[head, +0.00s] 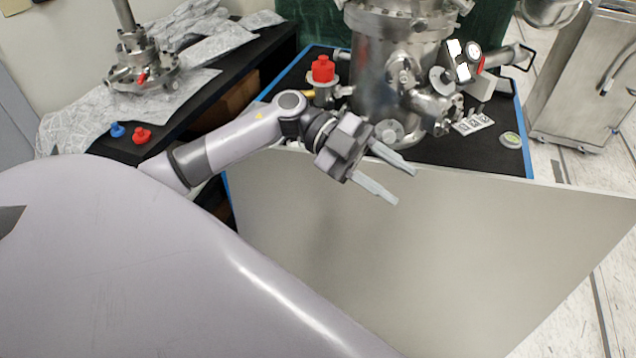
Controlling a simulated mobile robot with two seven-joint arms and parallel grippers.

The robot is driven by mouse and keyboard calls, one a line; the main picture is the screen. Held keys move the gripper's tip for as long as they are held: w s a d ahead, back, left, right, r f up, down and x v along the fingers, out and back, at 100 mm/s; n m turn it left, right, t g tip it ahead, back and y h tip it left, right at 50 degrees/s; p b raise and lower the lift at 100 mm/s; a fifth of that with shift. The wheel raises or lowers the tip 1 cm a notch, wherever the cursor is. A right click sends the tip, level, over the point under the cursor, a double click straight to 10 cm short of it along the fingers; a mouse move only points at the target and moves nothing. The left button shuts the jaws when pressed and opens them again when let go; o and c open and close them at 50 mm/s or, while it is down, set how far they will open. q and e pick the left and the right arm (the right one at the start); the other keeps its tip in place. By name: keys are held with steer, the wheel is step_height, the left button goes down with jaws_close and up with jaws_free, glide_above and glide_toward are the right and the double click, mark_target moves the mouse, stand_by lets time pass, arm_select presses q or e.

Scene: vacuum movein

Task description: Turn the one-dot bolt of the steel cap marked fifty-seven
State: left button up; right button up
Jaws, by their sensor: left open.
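A steel vacuum chamber (395,65) with several flanged ports stands upright on a black-topped bench with a blue edge. Steel port fittings (432,108) stick out at its lower right, and a round pale disc-like part (389,131) shows low at its front. I cannot make out a cap marked fifty-seven or any bolt dots at this size. My left gripper (404,186) is open and empty, its two fingers pointing right and down. In the picture it lies just below the chamber's foot, over the grey panel, apart from the fittings. My right gripper is not in view.
A large grey panel (420,260) stands in front of the bench. A red cap (322,69) tops a small fitting left of the chamber. Blue (117,129) and red (141,135) pieces lie on the left bench. A steel cabinet (585,85) stands right.

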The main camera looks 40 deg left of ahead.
arm_select(q)
steer(key=s+a+f+n+t+y+p, duration=0.2)
steer(key=s+f+n+t+y, duration=0.3)
steer(key=f+n, duration=0.6)
steer(key=s+a+f+n+t+y+p, duration=0.2)
steer(key=s+f+n+t+y, duration=0.4)
steer(key=f+n+y, duration=0.3)
steer(key=shift+s+f+n+t, duration=0.3)
steer(key=shift+f+n, duration=0.55)
steer(key=shift+n, duration=0.75)
steer(key=shift+a, duration=0.1)
